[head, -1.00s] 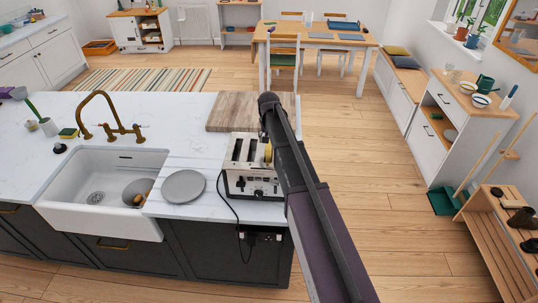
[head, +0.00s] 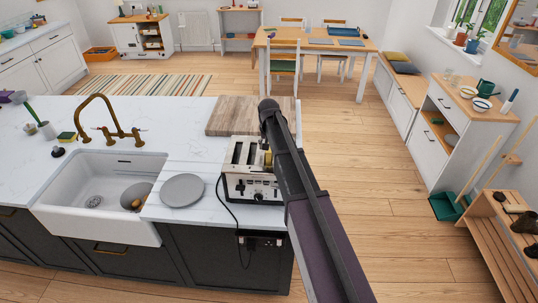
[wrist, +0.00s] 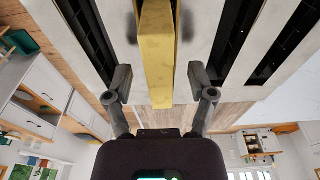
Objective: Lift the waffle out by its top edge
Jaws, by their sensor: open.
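The waffle (wrist: 157,60) is a yellow slab seen edge-on in the wrist view. It stands upright in a slot of the toaster, with its top edge sticking up. In the head view only a small yellow piece (head: 268,158) shows beside my arm. The pale metal toaster (head: 252,187) has several dark slots and stands on the counter; its top also shows in the wrist view (wrist: 205,35). My gripper (wrist: 159,75) is open, with one finger on each side of the waffle and a visible gap on both sides. My arm hides the gripper in the head view.
A wooden board (head: 228,122) lies behind the toaster. A grey plate (head: 182,190) lies to its left, next to the white sink (head: 95,222). A black cord (head: 222,203) hangs down the counter front. The counter between board and sink is clear.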

